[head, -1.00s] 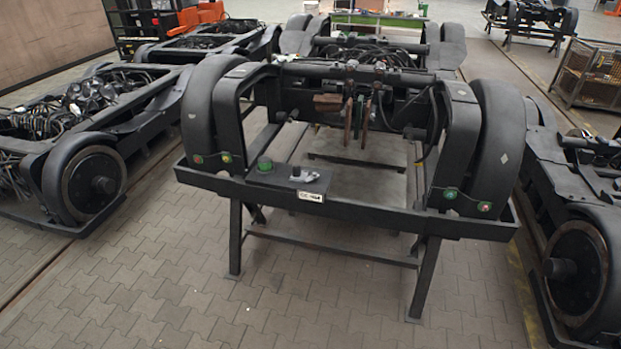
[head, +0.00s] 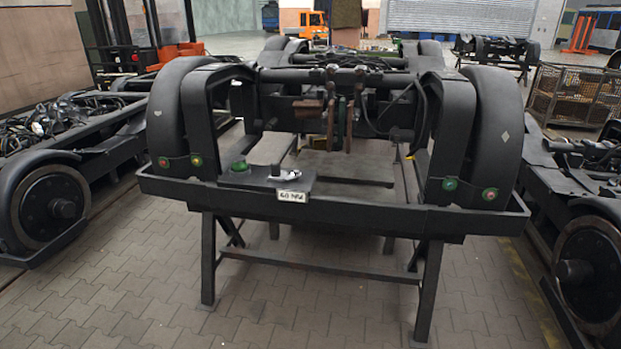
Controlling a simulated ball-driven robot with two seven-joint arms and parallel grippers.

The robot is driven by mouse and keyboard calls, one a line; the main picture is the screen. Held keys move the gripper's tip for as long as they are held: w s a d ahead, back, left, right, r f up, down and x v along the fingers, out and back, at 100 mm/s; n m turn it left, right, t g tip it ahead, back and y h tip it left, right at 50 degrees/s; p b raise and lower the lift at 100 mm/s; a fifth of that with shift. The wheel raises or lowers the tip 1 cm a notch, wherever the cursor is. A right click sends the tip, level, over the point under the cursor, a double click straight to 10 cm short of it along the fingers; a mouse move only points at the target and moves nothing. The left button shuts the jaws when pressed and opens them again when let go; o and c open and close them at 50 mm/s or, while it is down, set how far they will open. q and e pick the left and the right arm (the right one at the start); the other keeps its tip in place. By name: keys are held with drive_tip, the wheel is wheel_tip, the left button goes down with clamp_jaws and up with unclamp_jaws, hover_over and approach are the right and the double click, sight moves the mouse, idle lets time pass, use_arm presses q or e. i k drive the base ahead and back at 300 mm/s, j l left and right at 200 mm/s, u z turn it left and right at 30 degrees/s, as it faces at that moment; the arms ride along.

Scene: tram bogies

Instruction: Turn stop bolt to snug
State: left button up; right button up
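A black tram bogie (head: 345,207) stands on a trestle stand in the middle of the head view. A dark plate (head: 259,184) lies on its front beam, left of the middle. It carries a green round knob (head: 239,165), a small bright metal fitting (head: 289,173) and a white label (head: 291,196) on its front edge. I cannot tell which of these is the stop bolt. Neither of my grippers is in view.
More bogies stand at left (head: 62,208) and right (head: 573,270), with wheels towards the aisle. A wire-sided crate (head: 570,95) stands at the back right, an orange forklift (head: 181,52) at the back left. The paved floor (head: 130,270) in front is clear.

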sight(296, 173)
drive_tip(key=i+j+z, duration=0.15)
drive_tip(key=z, duration=0.2)
drive_tip(key=i+j+z, duration=0.15)
drive_tip(key=z, duration=0.2)
drive_tip(key=i+j+z, duration=0.15)
drive_tip(key=z, duration=0.2)
drive_tip(key=j, duration=0.1)
